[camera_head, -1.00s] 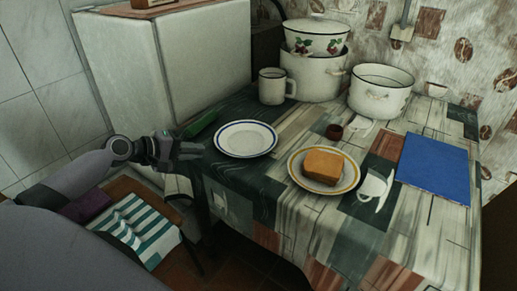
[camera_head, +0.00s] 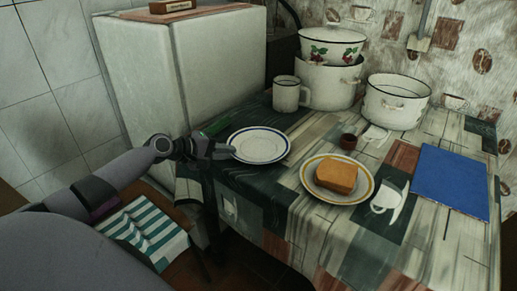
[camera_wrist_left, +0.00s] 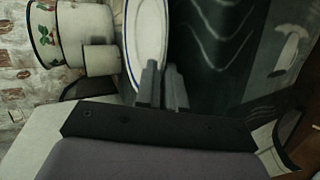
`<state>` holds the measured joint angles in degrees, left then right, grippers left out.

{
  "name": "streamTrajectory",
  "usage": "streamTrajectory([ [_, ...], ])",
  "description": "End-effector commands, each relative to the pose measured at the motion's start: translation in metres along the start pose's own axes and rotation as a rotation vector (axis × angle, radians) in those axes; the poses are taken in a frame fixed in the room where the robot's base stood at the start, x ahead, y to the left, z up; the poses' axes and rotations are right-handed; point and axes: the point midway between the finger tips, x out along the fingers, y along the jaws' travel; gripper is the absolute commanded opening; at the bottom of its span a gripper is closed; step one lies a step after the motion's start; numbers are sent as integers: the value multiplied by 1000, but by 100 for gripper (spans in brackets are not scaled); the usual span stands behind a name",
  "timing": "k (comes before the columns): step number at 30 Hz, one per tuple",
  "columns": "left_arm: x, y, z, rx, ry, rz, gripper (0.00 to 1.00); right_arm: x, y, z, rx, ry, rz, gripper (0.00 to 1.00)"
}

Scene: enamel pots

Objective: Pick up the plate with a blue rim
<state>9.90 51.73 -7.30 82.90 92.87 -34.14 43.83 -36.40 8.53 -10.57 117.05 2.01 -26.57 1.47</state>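The white plate with a blue rim (camera_head: 262,146) lies flat on the table near its left edge. My left gripper (camera_head: 228,151) is at the plate's left rim, its fingertips reaching the edge. In the left wrist view the two fingers (camera_wrist_left: 164,84) are a small gap apart, close to the plate (camera_wrist_left: 146,40). One finger overlaps the plate in that view and the other is beside its edge. I cannot tell whether the rim is between them or touched. My right gripper is not in view.
A yellow-rimmed plate (camera_head: 311,185) with a bread-like block (camera_head: 337,177) is to the right. A white mug (camera_head: 286,94), enamel pots (camera_head: 330,86) and a white pot (camera_head: 395,102) stand behind. A blue folder (camera_head: 450,182) lies at right.

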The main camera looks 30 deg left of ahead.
Motion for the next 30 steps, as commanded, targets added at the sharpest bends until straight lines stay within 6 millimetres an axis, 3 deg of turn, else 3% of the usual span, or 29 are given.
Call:
streamTrajectory([
  [10, 5, 0, 0, 2, 0, 0, 9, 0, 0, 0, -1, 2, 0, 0],
  [12, 5, 0, 0, 2, 0, 0, 0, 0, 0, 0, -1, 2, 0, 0],
  [23, 4, 3, 0, 3, 1, 2, 0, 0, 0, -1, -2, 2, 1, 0],
  [26, 0, 11, 0, 6, 1, 3, 0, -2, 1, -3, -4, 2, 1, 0],
  [30, -12, 37, -1, 8, 3, 5, 0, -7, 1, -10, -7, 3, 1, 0],
])
